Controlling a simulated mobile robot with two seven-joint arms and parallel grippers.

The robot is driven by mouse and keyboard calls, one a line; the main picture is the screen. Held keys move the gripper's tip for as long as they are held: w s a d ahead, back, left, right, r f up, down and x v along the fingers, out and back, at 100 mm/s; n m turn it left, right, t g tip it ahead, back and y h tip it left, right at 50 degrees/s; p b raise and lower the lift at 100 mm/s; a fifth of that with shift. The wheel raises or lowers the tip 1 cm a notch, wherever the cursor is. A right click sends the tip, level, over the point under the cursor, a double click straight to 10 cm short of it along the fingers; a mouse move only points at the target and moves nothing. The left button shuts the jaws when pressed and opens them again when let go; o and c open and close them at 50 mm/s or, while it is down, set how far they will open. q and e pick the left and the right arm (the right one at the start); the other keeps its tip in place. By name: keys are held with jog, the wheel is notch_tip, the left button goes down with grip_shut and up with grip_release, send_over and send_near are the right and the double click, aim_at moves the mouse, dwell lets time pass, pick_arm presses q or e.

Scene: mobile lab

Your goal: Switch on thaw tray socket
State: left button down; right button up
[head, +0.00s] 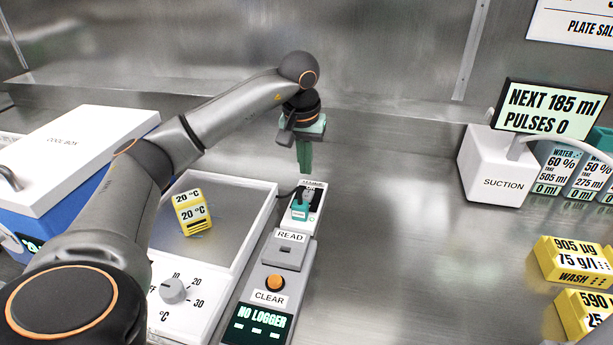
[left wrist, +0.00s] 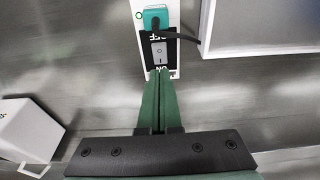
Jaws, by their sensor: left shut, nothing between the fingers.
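The socket (head: 316,200) is a white block with a black panel, standing beside the thaw tray (head: 262,217). A teal plug (head: 299,211) sits in it; in the left wrist view the plug (left wrist: 155,17) has a dark cord running toward the tray. A grey rocker switch (left wrist: 159,52) lies between the OFF and ON marks; I cannot tell which way it is tilted. My left gripper (head: 305,172) points down at the socket's far end, shut and empty. In the left wrist view its green fingertips (left wrist: 160,72) are at the ON end; contact is unclear. My right gripper is out of view.
A READ switch (head: 287,249) and an orange CLEAR button (head: 275,283) line up in front of the socket. A yellow 20 °C block (head: 192,212) sits on the tray. The white suction unit (head: 493,165) stands right. The steel counter between is clear.

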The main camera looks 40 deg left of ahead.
pick_arm(q)
jog(key=r, duration=0.3)
jog(key=s+r, duration=0.1)
jog(key=r, duration=0.1)
jog(key=shift+d+r+p, duration=0.15)
jog(key=shift+d+p, duration=0.15)
jog(key=shift+p, duration=0.05)
